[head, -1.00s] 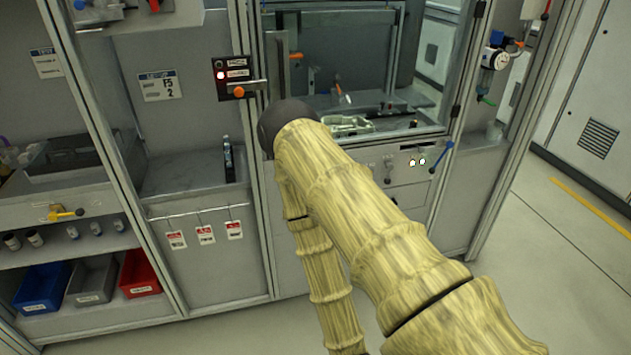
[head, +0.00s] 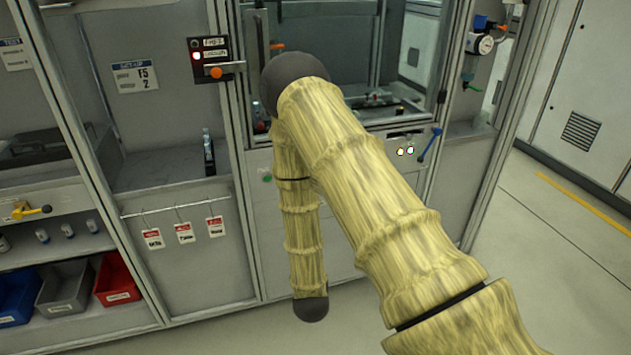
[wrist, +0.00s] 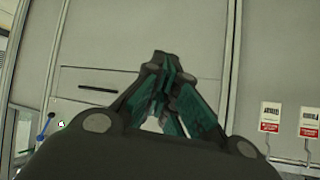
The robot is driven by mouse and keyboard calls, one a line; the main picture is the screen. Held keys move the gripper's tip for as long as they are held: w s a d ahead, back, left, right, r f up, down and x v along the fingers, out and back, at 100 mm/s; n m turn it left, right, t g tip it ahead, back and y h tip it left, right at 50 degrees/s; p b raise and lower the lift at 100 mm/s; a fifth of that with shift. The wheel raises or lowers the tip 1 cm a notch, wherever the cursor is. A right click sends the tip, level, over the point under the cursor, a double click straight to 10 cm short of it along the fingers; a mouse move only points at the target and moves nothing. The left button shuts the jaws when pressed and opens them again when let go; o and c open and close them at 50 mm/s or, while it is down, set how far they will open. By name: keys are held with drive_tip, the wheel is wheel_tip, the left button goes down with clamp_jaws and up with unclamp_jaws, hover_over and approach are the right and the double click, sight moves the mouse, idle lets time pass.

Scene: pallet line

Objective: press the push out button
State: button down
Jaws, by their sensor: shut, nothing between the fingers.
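In the head view, a small green button (head: 266,178) sits on the grey front panel, just left of my arm. Its lettering is too small and partly covered to read. Two lit buttons (head: 405,151) sit on the same panel to the right. I cannot tell for certain which one is the push out button. In the wrist view, my gripper (wrist: 165,62) is shut and empty in front of a plain grey panel. No green button shows there. In the head view my gripper cannot be made out behind my arm.
A blue handle (head: 430,145) juts out right of the lit buttons. A control box (head: 208,60) with a red light and orange knob is at upper left. Red-and-white tags (head: 184,232) hang from a rail. Bins (head: 65,288) stand at lower left; the floor at right is clear.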

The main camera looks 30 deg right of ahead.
drive_tip(key=w+d+r+m+h+b, duration=0.4)
drive_tip(key=w+d+r, duration=0.3)
drive_tip(key=r, duration=0.2)
drive_tip(key=w+d+r+m+t+h+b, duration=0.1)
drive_tip(key=w+d+r+m+h+b, duration=0.3)
drive_tip(key=r, duration=0.5)
drive_tip(key=w+d+m+h, duration=0.2)
drive_tip(key=d+m+h, duration=0.1)
drive_tip(key=shift+w+r, duration=0.35)
drive_tip(key=shift+w, duration=0.1)
drive_tip(key=w+d+b, duration=0.1)
drive_tip(key=w+d, duration=0.1)
drive_tip(key=w, duration=0.6)
drive_tip(key=shift+w, duration=0.15)
drive_tip(key=shift+w+d, duration=0.1)
drive_tip(key=shift+w, duration=0.3)
